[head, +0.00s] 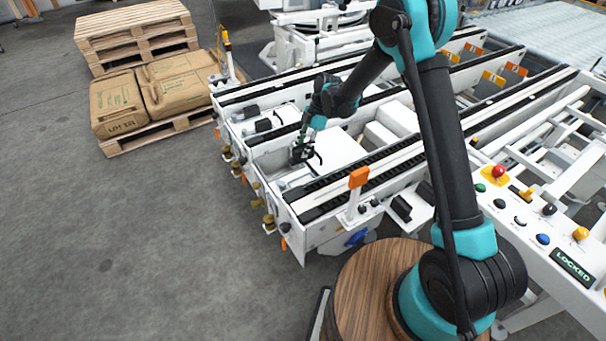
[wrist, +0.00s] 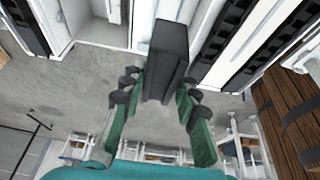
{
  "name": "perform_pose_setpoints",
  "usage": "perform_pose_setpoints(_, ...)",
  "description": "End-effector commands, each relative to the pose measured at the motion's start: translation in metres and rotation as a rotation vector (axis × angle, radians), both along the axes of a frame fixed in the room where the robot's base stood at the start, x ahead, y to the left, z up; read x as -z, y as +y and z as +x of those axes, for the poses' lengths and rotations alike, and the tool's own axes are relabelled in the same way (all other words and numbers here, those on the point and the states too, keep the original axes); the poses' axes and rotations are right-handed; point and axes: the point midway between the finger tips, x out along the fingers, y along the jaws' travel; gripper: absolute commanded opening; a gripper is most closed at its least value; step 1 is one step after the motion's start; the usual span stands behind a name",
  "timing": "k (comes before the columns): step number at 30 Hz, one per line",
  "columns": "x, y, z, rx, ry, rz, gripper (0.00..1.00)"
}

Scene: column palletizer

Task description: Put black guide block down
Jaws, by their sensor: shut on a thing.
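The black guide block (wrist: 168,50) is a dark upright box between the green fingers of my gripper (wrist: 160,84) in the wrist view. My gripper is shut on it. In the head view my gripper (head: 305,148) is over the near end of the white conveyor frame, with the dark block (head: 298,154) at its tips. The block is small there and partly merged with the fingers. I cannot tell whether its underside touches the frame.
White conveyor rails with black chains run on both sides of my gripper. An orange-topped post (head: 358,178) stands to its right. A control panel (head: 545,228) with buttons and a LOCKED display is at the right. A pallet with sacks (head: 165,88) stands left. The floor (head: 130,240) is clear.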

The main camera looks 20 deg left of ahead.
Motion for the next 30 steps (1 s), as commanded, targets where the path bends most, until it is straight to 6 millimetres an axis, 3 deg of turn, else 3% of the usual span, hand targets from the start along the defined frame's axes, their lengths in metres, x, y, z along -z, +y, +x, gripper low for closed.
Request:
perform_pose_setpoints(3,0.031,0.0,0.0,0.001,0.0,0.0,0.0)
perform_pose_setpoints(10,0.079,0.0,0.001,0.002,0.0,0.0,0.0)
perform_pose_setpoints(20,0.105,0.0,0.0,0.002,0.0,0.0,0.0)
perform_pose_setpoints(25,0.128,0.0,0.001,0.002,0.0,0.0,0.0)
perform_pose_setpoints(30,0.133,0.0,0.0,0.002,0.0,0.0,0.0)
